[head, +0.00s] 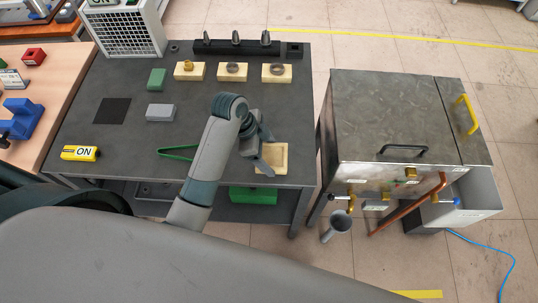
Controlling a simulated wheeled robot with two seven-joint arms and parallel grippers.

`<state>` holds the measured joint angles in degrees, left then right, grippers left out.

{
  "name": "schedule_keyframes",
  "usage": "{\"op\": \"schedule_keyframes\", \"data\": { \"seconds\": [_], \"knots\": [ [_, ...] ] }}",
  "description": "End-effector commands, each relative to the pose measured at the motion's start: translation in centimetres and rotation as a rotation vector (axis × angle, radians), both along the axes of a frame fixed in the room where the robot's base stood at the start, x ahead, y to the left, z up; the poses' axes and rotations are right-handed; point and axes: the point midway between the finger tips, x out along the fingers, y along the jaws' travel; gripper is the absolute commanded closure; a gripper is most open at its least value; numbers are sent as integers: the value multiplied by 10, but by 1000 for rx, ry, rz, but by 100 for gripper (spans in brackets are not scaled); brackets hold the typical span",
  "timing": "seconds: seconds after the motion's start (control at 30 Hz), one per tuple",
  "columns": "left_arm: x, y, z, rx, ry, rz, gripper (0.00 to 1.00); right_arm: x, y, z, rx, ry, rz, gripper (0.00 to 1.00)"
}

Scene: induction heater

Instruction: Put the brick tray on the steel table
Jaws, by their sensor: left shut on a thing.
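The brick tray (283,146), a small cream square tray with a raised rim, is at the front right of the dark grey table (225,119). My left gripper (262,158) is shut on the tray's left side. The gripper hides part of that side. The tray looks roughly level, over or on the tabletop near its front edge; I cannot tell whether it touches the table. My right gripper is not in view.
Three cream bricks with metal parts (189,73) stand along the back. Grey (160,112) and green (157,79) blocks, a yellow ON device (80,153) and a green-handled tool (176,153) lie left. A metal-topped cabinet (385,115) stands right, across a narrow gap.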

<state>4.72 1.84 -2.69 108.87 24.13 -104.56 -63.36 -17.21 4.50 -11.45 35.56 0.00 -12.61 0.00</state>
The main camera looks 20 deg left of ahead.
Motion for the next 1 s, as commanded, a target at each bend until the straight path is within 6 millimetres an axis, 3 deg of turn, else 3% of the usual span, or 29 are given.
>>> {"op": "schedule_keyframes", "data": {
  "seconds": [0.2, 0.63, 0.67, 0.73, 1.0],
  "knots": [
    [0, 0, -19, -1, 1, 1, 54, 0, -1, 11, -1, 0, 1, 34],
    [0, 0, -24, 0, -1, 0, 54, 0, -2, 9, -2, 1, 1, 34],
    [0, 0, -25, 0, 0, 1, 23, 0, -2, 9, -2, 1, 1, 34],
    [0, 0, -24, 0, 0, 1, 6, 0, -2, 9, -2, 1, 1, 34],
    [0, 0, -24, 0, 0, 1, 6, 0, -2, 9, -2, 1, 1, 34]
  ]
}}
